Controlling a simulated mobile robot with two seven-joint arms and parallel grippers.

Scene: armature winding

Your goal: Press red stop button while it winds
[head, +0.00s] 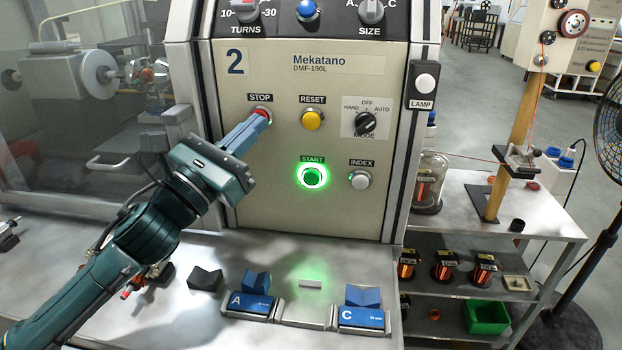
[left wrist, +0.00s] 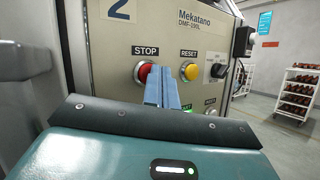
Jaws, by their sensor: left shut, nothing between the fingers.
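The red stop button (head: 263,113) sits under the STOP label on the beige machine panel (head: 285,155). It also shows in the left wrist view (left wrist: 144,72), partly hidden by my fingers. My left gripper (head: 258,122) is shut and empty, with its blue fingertips at the lower edge of the red button in the head view. I cannot tell whether they touch it or stop just short. The green START button (head: 312,177) is lit with a bright ring. My right gripper is not in view.
The yellow RESET button (head: 312,119) is right of STOP, with the black MODE knob (head: 365,123) beyond it. White INDEX button (head: 359,180) is lower right. Blue blocks marked A (head: 248,307) and C (head: 362,318) sit on the bench below. A fan (head: 608,110) stands far right.

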